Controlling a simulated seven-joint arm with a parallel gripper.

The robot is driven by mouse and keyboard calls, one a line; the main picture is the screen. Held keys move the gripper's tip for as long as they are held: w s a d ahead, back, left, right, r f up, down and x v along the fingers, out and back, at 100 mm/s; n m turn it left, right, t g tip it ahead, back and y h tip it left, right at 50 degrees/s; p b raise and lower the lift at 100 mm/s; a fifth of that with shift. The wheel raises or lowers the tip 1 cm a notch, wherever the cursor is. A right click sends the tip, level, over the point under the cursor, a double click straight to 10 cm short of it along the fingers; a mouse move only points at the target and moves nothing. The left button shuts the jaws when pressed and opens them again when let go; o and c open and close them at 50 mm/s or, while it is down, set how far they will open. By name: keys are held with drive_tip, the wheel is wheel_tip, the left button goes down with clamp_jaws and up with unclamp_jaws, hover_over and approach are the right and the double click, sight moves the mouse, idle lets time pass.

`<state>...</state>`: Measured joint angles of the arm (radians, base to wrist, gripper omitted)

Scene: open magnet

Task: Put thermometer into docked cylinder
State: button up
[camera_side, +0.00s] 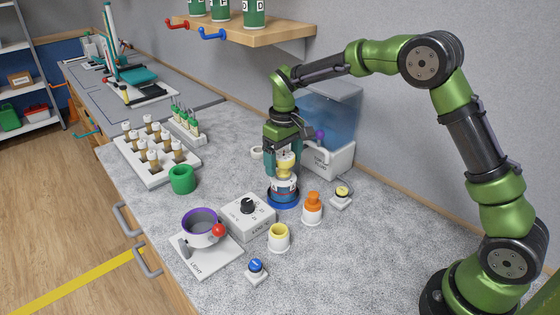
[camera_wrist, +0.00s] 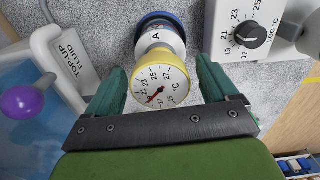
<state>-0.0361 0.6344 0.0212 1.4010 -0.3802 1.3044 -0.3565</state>
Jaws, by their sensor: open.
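The thermometer (camera_wrist: 160,86), with a round white dial and yellow rim, stands upright at the top of the cylinder marked A (camera_wrist: 159,38). It also shows as a yellow piece in the side view (camera_side: 286,161). The cylinder (camera_side: 284,188) stands on a blue ring-shaped dock (camera_side: 284,202). My gripper (camera_side: 283,165) points down over them. In the wrist view its green fingers are open on either side of the dial, with gaps visible on both sides. The thermometer's lower part is hidden, so how deep it sits cannot be told.
A white control box with a black knob (camera_side: 248,215) is close left of the dock. The fluid tank (camera_side: 330,120) with a purple knob is close behind. The right foreground bench is clear.

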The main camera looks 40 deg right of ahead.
wheel_tip(320, 180, up, 10)
drive_tip(key=shift+r, duration=0.2)
drive_tip(key=s+r+m+t+y, duration=0.1)
drive_tip(key=s+r+m+t, duration=0.35)
drive_tip(key=s, duration=1.25)
drive_tip(key=s+f+t+y, duration=0.1)
drive_tip(key=s+t, duration=0.1)
drive_tip(key=s, duration=0.7)
drive_tip(key=shift+a+t, duration=0.35)
drive_tip(key=shift+a, duration=0.05)
